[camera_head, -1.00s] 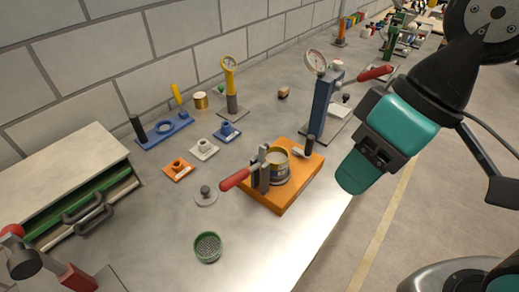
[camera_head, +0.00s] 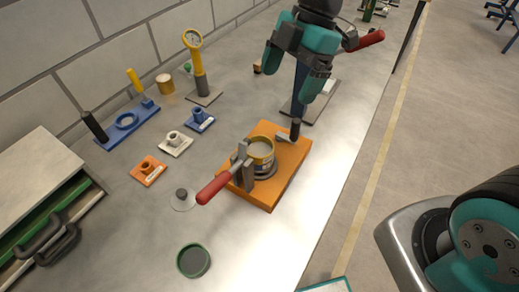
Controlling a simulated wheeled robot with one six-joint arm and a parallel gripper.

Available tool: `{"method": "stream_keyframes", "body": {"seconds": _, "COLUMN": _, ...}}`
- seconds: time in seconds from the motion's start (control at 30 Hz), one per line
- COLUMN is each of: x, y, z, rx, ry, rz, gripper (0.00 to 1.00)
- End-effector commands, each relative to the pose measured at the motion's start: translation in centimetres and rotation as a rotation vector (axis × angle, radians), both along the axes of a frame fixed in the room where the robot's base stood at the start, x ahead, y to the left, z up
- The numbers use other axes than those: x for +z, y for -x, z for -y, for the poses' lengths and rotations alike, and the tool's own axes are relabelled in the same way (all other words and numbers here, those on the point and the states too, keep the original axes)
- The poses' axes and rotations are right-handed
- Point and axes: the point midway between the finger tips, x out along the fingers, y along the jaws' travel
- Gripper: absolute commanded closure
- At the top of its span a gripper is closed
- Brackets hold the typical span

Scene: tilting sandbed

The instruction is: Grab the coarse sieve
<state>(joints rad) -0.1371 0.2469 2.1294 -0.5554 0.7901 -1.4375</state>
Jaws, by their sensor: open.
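A small round sieve with a green rim (camera_head: 193,261) and a dark grey inside lies on the grey table near the front. It is the only sieve I can make out, and its mesh is too fine in this view to tell how coarse it is. My gripper (camera_head: 286,86) is open and empty, with its two teal fingers apart and pointing down. It is above the far right part of the table, in front of the blue press column, well away from the sieve.
An orange base (camera_head: 290,160) with a clamped can and a red-handled lever (camera_head: 214,188) stands between my gripper and the sieve. A grey disc with a knob (camera_head: 182,200) lies behind the sieve. A drawer cabinet (camera_head: 40,190) is at left.

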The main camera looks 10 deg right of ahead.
Motion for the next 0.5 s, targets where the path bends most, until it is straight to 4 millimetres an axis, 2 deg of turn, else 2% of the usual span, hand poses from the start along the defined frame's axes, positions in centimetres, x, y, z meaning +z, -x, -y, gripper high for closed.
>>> {"method": "stream_keyframes", "body": {"seconds": 0.3, "x": -6.4, "y": 1.3, "z": -2.6, "rx": 0.002, "ry": 0.004, "rz": -0.008, "gripper": 0.05}}
{"method": "stream_keyframes", "body": {"seconds": 0.5, "x": -9.4, "y": 1.7, "z": -3.7, "rx": 0.001, "ry": 0.003, "rz": -0.003, "gripper": 0.05}}
